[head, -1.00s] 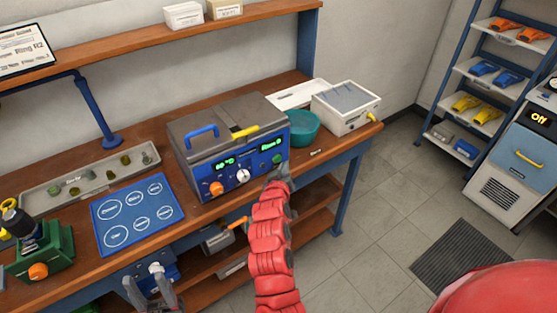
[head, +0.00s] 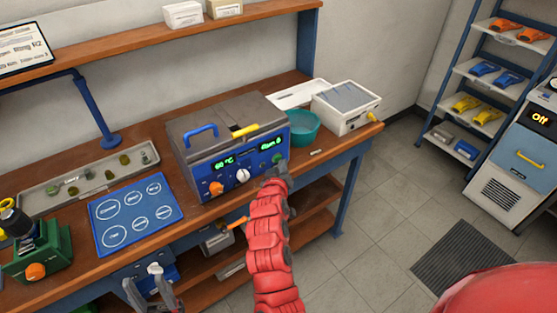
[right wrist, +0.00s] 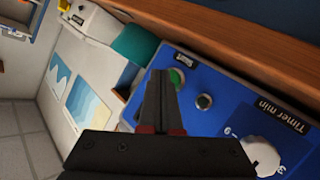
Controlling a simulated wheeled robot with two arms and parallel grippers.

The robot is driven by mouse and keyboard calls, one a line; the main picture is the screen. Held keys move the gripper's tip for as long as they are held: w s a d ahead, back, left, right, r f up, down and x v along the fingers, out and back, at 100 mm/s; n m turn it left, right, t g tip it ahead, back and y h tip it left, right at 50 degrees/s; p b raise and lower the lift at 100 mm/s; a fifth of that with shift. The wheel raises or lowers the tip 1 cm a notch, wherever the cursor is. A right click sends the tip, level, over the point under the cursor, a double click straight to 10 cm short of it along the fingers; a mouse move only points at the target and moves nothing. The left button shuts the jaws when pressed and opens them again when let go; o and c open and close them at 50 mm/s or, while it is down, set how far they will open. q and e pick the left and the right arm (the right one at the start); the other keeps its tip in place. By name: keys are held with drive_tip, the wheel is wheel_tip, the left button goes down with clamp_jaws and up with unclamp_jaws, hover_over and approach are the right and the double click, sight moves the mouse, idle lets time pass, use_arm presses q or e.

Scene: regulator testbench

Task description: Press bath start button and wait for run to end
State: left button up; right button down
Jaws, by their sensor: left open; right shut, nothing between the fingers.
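The bath (head: 225,140) is a grey box with a blue front panel, on the wooden bench. Its two displays glow green; the left reads about 60 °C, the right is too blurred to read surely. The green start button (head: 278,159) is at the panel's right end. In the right wrist view, the green button (right wrist: 177,77) sits beside the "Start" label. My right gripper (head: 279,172) is shut and empty, its tips close by the button; I cannot tell whether they touch it. My left gripper (head: 142,278) is open and empty at the bench's front edge.
A teal bowl (head: 303,127) and a white device (head: 346,107) stand right of the bath. A blue mat (head: 136,214), a tray (head: 40,197) of small parts and a green fixture (head: 38,252) lie to the left.

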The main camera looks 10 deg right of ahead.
drive_tip(key=shift+w+a+b, duration=0.2)
drive_tip(key=shift+w+b, duration=0.25)
idle(0.5)
drive_tip(key=shift+s, duration=0.1)
drive_tip(key=shift+s+d+p, duration=0.35)
drive_tip(key=shift+s+p, duration=0.1)
drive_tip(key=shift+s, duration=0.3)
drive_tip(key=s, duration=0.1)
drive_tip(key=s+d+p, duration=0.1)
drive_tip(key=s, duration=0.1)
drive_tip(key=s+p, duration=0.1)
drive_tip(key=shift+s+d, duration=0.35)
